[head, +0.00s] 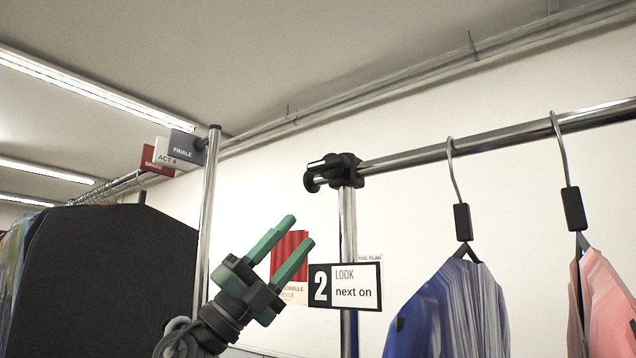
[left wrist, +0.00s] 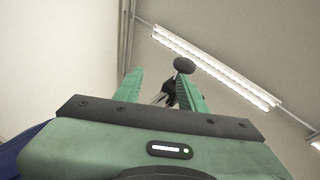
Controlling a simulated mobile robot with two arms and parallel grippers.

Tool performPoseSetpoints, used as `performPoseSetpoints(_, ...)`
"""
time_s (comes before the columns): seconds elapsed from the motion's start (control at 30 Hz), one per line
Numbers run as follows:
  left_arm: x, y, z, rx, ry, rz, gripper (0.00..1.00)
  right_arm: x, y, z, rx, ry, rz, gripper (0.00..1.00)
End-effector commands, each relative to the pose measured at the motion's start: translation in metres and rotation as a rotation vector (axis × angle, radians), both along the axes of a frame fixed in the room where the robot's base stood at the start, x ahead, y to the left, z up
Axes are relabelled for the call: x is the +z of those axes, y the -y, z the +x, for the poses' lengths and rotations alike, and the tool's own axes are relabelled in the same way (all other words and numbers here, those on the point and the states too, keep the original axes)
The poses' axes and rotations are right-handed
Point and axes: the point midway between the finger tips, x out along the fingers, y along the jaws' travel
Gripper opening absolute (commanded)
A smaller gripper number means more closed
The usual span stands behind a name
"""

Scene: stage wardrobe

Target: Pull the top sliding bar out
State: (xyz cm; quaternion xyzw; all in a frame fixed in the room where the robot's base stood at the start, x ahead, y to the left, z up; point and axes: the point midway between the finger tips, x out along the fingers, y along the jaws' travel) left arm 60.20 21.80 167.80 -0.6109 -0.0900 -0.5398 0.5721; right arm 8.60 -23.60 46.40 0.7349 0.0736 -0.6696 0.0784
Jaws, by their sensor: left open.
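The top sliding bar (head: 410,158) is a chrome tube running from the right edge to a black clamp (head: 346,168) on an upright post (head: 347,225). A short end with a dark curved piece (head: 312,178) sticks out left of the clamp. My left gripper (head: 300,230) is open and empty, below and left of the bar end, fingers pointing up and right. In the left wrist view, the open fingers (left wrist: 160,76) show with a dark round knob (left wrist: 184,65) by the right fingertip; I cannot tell whether they touch. My right gripper is not in view.
A blue garment (head: 450,310) and a pink garment (head: 605,300) hang from the bar on black hangers. A "LOOK next on" sign (head: 355,292) is on the post. Left stand another chrome post (head: 208,215) and a dark garment cover (head: 100,265).

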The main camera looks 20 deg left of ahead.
Motion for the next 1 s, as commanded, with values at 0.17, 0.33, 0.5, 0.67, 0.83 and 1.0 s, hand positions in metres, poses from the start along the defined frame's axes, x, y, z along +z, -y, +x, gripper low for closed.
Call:
performPoseSetpoints(0.17, 0.034, 0.007, -0.033, 0.024, 0.082, 0.048, 0.41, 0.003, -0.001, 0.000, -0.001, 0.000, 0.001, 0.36)
performPoseSetpoints(0.33, 0.053, 0.018, -0.027, 0.023, 0.083, 0.048, 0.41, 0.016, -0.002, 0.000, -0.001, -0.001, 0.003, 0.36)
performPoseSetpoints(0.5, 0.075, 0.033, -0.017, 0.021, 0.082, 0.048, 0.41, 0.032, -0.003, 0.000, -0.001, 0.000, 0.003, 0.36)
performPoseSetpoints(0.67, 0.089, 0.043, -0.009, 0.023, 0.083, 0.048, 0.41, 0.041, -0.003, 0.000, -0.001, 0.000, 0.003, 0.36)
performPoseSetpoints(0.83, 0.092, 0.047, -0.006, 0.024, 0.081, 0.048, 0.41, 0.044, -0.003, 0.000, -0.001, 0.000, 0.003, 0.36)
performPoseSetpoints(1.0, 0.091, 0.047, -0.006, 0.024, 0.081, 0.048, 0.41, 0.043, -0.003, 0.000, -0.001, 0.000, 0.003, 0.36)
